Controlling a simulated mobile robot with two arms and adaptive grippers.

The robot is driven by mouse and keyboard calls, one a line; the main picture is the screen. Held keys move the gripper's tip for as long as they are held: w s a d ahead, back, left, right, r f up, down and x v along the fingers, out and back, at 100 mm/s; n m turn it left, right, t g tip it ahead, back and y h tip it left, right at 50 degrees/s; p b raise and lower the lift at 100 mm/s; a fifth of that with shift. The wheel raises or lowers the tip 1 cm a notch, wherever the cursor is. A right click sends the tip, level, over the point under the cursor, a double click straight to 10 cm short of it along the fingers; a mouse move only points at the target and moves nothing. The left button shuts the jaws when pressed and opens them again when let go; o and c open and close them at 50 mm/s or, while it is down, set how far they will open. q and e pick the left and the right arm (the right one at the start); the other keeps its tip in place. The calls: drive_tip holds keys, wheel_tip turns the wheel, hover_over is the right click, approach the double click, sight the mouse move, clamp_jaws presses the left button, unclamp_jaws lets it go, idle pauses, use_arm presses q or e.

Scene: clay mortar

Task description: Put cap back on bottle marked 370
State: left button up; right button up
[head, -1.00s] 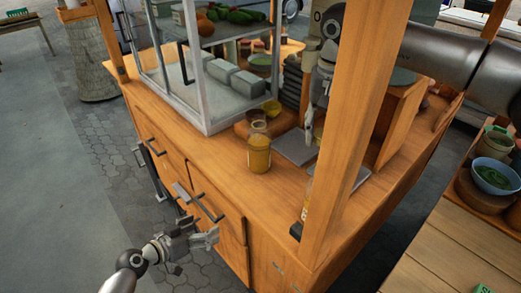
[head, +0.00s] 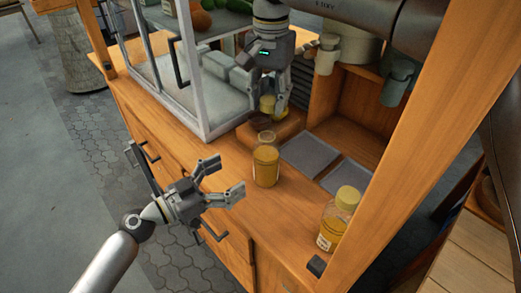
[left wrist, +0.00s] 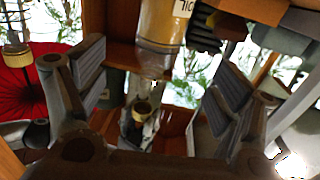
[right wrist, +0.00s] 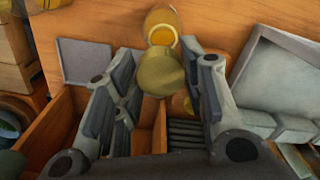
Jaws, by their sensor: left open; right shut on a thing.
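The open bottle (head: 265,165) stands upright on the wooden counter, with yellow contents and no cap. In the left wrist view the bottle (left wrist: 162,22) appears inverted, its marking partly cut off. My right gripper (head: 268,98) is shut on the yellow cap (head: 267,105), above the counter behind the bottle. The right wrist view shows the cap (right wrist: 160,72) between the fingers, apart from the bottle (right wrist: 163,30). My left gripper (head: 222,182) is open and empty, left of the bottle, around the counter's front edge.
A capped yellow bottle (head: 338,218) stands to the right, near a wooden post (head: 415,130). Grey plates (head: 308,153) lie behind the open bottle. A glass display case (head: 190,75) stands at the back left. The counter immediately around the open bottle is clear.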

sight(267, 153)
drive_tip(key=shift+w+a, duration=0.3)
drive_tip(key=shift+w, duration=0.2)
drive_tip(key=shift+s+d+r, duration=0.2)
drive_tip(key=shift+s+d, duration=0.05)
drive_tip(key=shift+s, duration=0.25)
use_arm(q)
drive_tip(key=x, duration=1.2)
drive_tip(key=shift+d+r, duration=0.1)
drive_tip(key=shift+r, duration=0.25)
use_arm(e)
drive_tip(key=shift+w+a+f, duration=0.1)
drive_tip(key=shift+w, duration=0.05)
use_arm(q)
drive_tip(key=c, duration=1.5)
drive_tip(key=shift+c, duration=0.2)
use_arm(e)
drive_tip(key=shift+f, duration=2.5)
drive_tip(key=shift+f, duration=0.1)
drive_tip(key=shift+f, duration=0.75)
drive_tip(key=shift+f, duration=0.6)
